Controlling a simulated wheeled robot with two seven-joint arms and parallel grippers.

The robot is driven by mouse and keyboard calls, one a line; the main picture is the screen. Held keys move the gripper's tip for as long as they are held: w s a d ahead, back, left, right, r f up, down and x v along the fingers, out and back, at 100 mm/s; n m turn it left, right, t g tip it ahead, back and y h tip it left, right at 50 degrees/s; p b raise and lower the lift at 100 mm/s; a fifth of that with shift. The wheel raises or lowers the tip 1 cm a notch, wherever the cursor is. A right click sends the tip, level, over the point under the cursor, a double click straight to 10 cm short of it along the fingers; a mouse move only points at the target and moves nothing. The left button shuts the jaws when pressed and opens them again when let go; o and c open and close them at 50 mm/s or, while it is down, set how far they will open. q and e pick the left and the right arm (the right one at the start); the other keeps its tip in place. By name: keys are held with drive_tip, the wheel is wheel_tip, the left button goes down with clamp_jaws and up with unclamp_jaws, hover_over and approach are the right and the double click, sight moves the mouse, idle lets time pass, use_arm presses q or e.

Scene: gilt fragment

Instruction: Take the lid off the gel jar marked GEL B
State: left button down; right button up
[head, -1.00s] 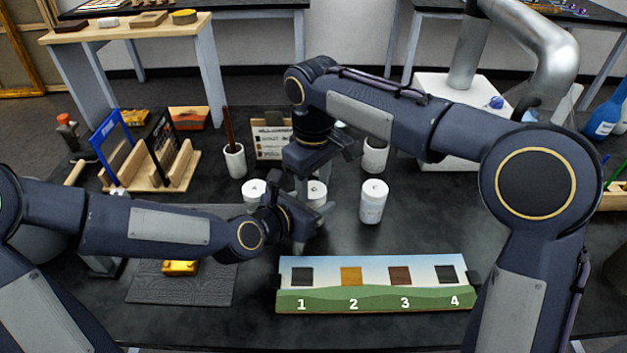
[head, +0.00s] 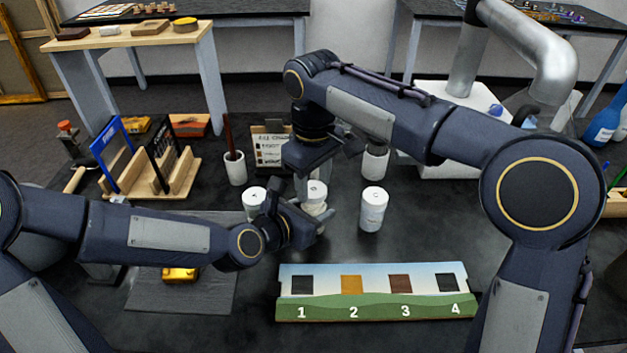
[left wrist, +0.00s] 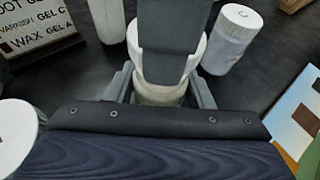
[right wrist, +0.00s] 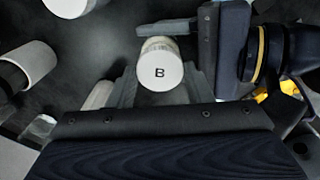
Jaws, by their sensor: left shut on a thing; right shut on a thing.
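The gel jar with B on its white lid (right wrist: 160,66) is the middle of three white jars in the head view (head: 316,190). My left gripper (left wrist: 163,98) is shut on the jar's cream body (left wrist: 160,93), below the right gripper. The lid looks seated or very close to the body; I cannot tell whether there is a gap. The jar is upright, and its front label is hidden by my grippers.
A white jar (head: 254,203) stands close on the left and another (head: 373,210) on the right. A numbered panel (head: 376,293) lies in front. A cup with a brush (head: 235,168) and a lettered sign (head: 270,148) stand behind. Dark table right of the jars is clear.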

sight(314, 189)
drive_tip(key=shift+r, duration=2)
use_arm(q)
drive_tip(key=c, duration=0.6)
unclamp_jaws()
